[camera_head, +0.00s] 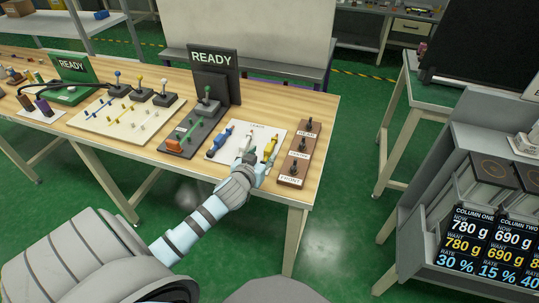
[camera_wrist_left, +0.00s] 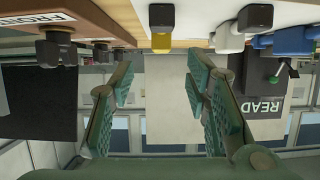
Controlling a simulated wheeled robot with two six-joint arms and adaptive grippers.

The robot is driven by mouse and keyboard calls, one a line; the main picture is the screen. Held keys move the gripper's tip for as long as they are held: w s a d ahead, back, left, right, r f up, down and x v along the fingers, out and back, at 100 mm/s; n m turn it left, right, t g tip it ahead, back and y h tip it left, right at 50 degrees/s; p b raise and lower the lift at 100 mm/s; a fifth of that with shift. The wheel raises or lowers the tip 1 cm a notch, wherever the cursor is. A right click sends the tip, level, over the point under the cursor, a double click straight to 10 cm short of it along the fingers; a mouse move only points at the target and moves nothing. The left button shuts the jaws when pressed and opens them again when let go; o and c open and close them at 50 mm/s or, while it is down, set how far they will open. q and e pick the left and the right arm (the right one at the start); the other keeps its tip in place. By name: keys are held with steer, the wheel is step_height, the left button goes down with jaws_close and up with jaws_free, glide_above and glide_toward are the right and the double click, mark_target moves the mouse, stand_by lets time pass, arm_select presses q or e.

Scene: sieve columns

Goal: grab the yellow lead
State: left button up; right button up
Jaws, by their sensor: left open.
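The yellow lead (camera_head: 270,148) lies at the right of a white board (camera_head: 276,131) on the wooden table. In the left wrist view, a yellow end with a black block (camera_wrist_left: 161,42) shows near the top, centred between my fingers and apart from them. My left gripper (camera_head: 256,167) is at the table's front edge, just in front of the board, and hides part of it. In the left wrist view my left gripper (camera_wrist_left: 160,98) has its green fingers spread, with nothing between them. My right gripper is not in view.
A blue lead (camera_head: 222,138) and a white lead (camera_wrist_left: 228,40) are close to the yellow one. A brown strip with black knobs (camera_head: 298,157) is to the right. A dark READY sign (camera_head: 214,60) stands behind, beside a grey lever panel (camera_head: 190,135).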

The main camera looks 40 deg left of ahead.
mark_target(267, 152)
arm_select(q)
steer(key=b+x, duration=0.1)
steer(key=x, duration=0.5)
steer(key=shift+w+f+b, duration=0.1)
steer(key=shift+f+b, duration=0.3)
steer(key=shift+f, duration=0.15)
jaws_close()
